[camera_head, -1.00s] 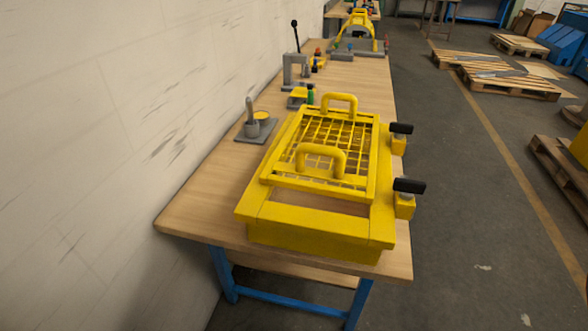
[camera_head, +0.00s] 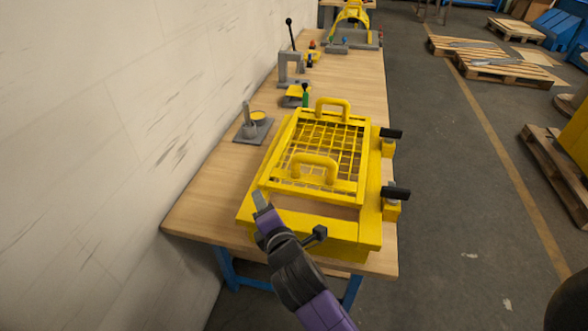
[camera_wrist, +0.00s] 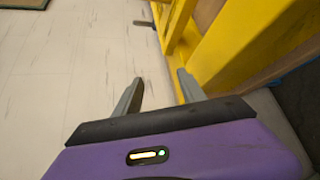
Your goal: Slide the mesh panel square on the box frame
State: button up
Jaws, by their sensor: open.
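The yellow mesh panel (camera_head: 330,195), with two raised loop handles, lies on top of the yellow box frame (camera_head: 320,226). In the head view the panel sits toward the far end, with an opening between it and the frame's front rail. It looks slightly turned against the frame. My gripper (camera_head: 262,199) is at the frame's near left corner, close to the panel's near left corner. In the wrist view my gripper (camera_wrist: 160,85) is open with nothing between the fingers, and the yellow frame (camera_wrist: 235,45) is beside the right finger. Contact cannot be told.
Two black-handled clamps (camera_head: 396,194) stand on the frame's right side. A grey plate with an upright peg (camera_head: 250,130) is left of the frame on the wooden bench (camera_head: 200,195). The wall runs close along the left. Small fixtures stand farther back.

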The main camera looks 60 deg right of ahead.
aim_at(296, 169)
jog(key=d, duration=0.1)
jog(key=w+d+r+n+h, duration=0.1)
jog(key=d, duration=0.1)
jog(key=d+r+n+g, duration=0.1)
jog(key=shift+w+d+r, duration=0.15)
jog(key=shift+d+r, duration=0.05)
jog(key=shift+d, duration=0.2)
jog(key=s+d+n+g+h+p, duration=0.1)
jog(key=s+d+n+g+h, duration=0.1)
jog(key=d+n+g, duration=0.2)
jog(key=d+n, duration=0.2)
jog(key=n, duration=0.1)
jog(key=shift+d+f, duration=0.2)
jog(key=shift+f, duration=0.1)
jog(key=shift+s, duration=0.1)
jog(key=shift+x, duration=3.85)
grip_shut()
